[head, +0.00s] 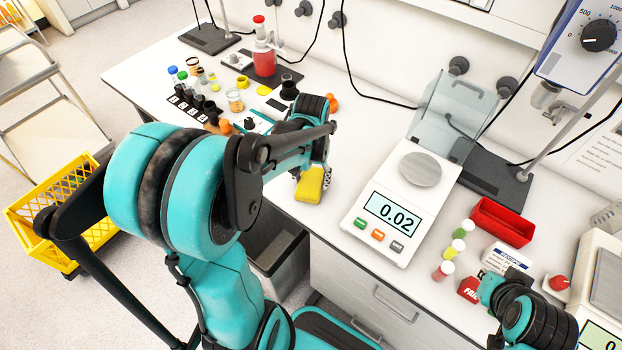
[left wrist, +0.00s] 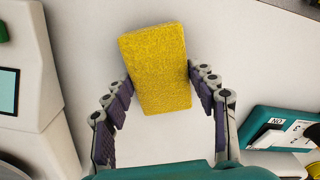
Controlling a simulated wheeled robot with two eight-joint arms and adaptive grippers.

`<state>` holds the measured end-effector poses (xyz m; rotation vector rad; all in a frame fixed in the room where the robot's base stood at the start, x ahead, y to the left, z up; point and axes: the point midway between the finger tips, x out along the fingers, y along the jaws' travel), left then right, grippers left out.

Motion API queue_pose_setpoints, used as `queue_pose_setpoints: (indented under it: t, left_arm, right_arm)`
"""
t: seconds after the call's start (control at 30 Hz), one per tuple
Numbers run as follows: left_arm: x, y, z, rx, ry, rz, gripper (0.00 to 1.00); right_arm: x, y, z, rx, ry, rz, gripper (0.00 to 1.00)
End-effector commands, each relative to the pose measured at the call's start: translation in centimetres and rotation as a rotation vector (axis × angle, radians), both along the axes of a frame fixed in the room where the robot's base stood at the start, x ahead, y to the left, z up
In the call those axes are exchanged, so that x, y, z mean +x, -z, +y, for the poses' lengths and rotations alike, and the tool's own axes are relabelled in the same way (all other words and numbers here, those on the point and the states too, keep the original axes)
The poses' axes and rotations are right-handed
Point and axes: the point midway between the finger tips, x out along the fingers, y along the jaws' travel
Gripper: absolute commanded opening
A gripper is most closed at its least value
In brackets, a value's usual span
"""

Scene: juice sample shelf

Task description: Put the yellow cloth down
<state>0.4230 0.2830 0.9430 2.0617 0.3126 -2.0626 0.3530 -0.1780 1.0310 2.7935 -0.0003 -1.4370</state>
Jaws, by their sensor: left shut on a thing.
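The yellow cloth (head: 309,184) is a thick, block-like piece near the bench's front edge, left of the balance. It also shows in the left wrist view (left wrist: 155,65), over bare white bench. My left gripper (left wrist: 160,85) is shut on the cloth, with a dark-padded finger on each side. In the head view my left gripper (head: 312,170) points down, partly hidden by its own wrist. I cannot tell whether the cloth touches the bench. My right gripper (head: 485,291) is at the lower right beside a red block marked with white letters (head: 469,289); its fingers are not clear.
Sample bottles, a black rack (head: 187,104) and a red flask (head: 264,62) stand at the back left. A red tray (head: 500,222) and small vials are at right. A grey bin (head: 275,255) stands below the bench edge.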

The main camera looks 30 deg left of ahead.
Motion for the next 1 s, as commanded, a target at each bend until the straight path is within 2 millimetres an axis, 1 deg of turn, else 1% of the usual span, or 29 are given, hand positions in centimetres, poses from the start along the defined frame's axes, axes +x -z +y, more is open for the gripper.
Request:
queue_pose_setpoints:
  t: [0.17, 0.2, 0.27, 0.3, 0.57, 0.67, 0.77, 1.0]
  left_arm:
    - [0.0, 0.4, 0.0, 0.0, 0.0, 0.0, 0.22]
    - [0.0, 0.4, 0.0, 0.0, 0.0, 0.0, 0.6]
    - [0.0, 0.3, 0.0, 0.0, 0.0, 0.0, 0.76]
    - [0.0, 0.3, 0.0, 0.0, 0.0, 0.0, 0.78]
    - [0.0, 0.3, 0.0, 0.0, 0.0, 0.0, 0.78]
    - [0.0, -0.2, 0.0, 0.0, 0.0, 0.0, 0.78]
    - [0.0, -1.6, 0.0, 0.0, 0.0, 0.0, 0.78]
    - [0.0, -7.0, 0.0, 0.0, 0.0, 0.0, 0.78]
  right_arm:
    - [0.0, 0.3, 0.0, 0.0, 0.0, 0.0, 0.0]
    - [0.0, 0.3, 0.0, 0.0, 0.0, 0.0, 0.0]
    - [0.0, 0.2, 0.0, 0.0, 0.0, 0.0, 0.0]
    - [0.0, 0.2, 0.0, 0.0, 0.0, 0.0, 0.0]
    - [0.0, 0.2, 0.0, 0.0, 0.0, 0.0, 0.0]
    - [0.0, -0.2, 0.0, 0.0, 0.0, 0.0, 0.0]
    - [0.0, -0.7, 0.0, 0.0, 0.0, 0.0, 0.0]
    - [0.0, -2.8, 0.0, 0.0, 0.0, 0.0, 0.0]
